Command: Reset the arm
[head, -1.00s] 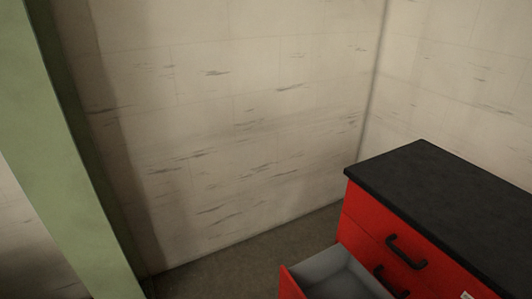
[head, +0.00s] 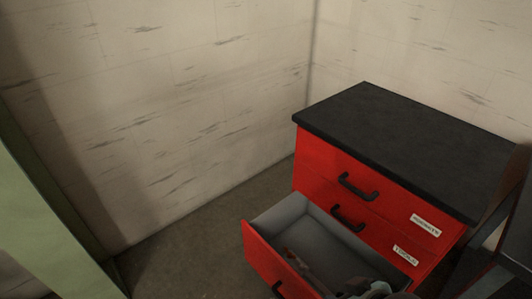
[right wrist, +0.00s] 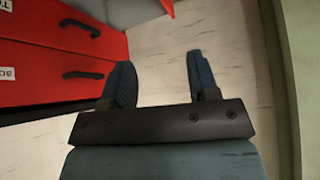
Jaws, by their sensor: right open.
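My right gripper (right wrist: 161,76) is open and empty in the right wrist view, its two dark fingers spread apart. The red drawer cabinet (right wrist: 60,85) is to its left in that view. In the head view the red cabinet (head: 325,166) has a black top (head: 410,145). Its lower drawer (head: 262,262) is pulled out, with dark objects inside that I cannot make out clearly. My left gripper is not in view.
A green post (head: 45,225) stands at the left in the head view and shows at the right edge of the wrist view (right wrist: 300,70). Pale walls meet in a corner behind the cabinet. The floor (head: 190,240) between post and cabinet is clear. Dark shapes at the right edge are unclear.

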